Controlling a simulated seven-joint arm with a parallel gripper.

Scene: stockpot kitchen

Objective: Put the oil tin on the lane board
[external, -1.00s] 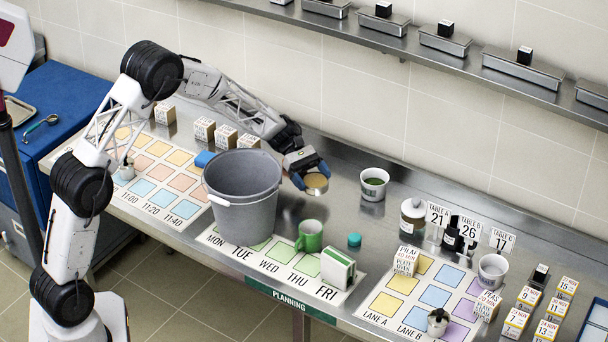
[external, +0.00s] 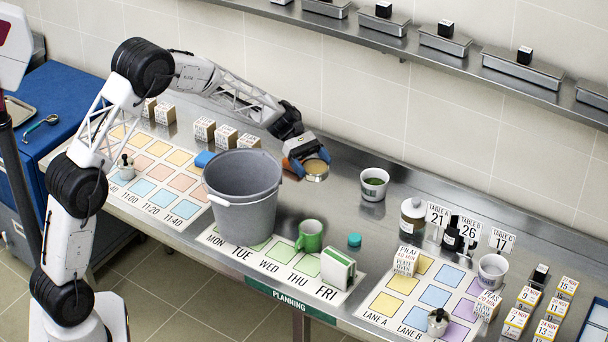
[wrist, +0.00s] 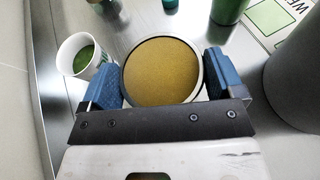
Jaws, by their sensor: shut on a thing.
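The oil tin, a short round tin with a golden-brown top and pale rim (external: 316,172), is between the blue fingers of my gripper (external: 308,163). In the wrist view the tin's round top (wrist: 160,72) fills the space between both fingers. My gripper is shut on it and holds it above the steel counter, right of the grey pot. The lane board (external: 377,318), a white sheet with yellow, blue and purple squares marked LANE A and LANE B, lies at the right front, away from the tin.
The grey pot (external: 242,195) stands left of my gripper. A white cup with green contents (external: 374,184), a green mug (external: 310,236) and a teal cap (external: 354,240) stand nearby. Bottles (external: 412,218), table signs (external: 437,214), cartons (external: 405,261) and a white cup (external: 492,271) crowd the lane board.

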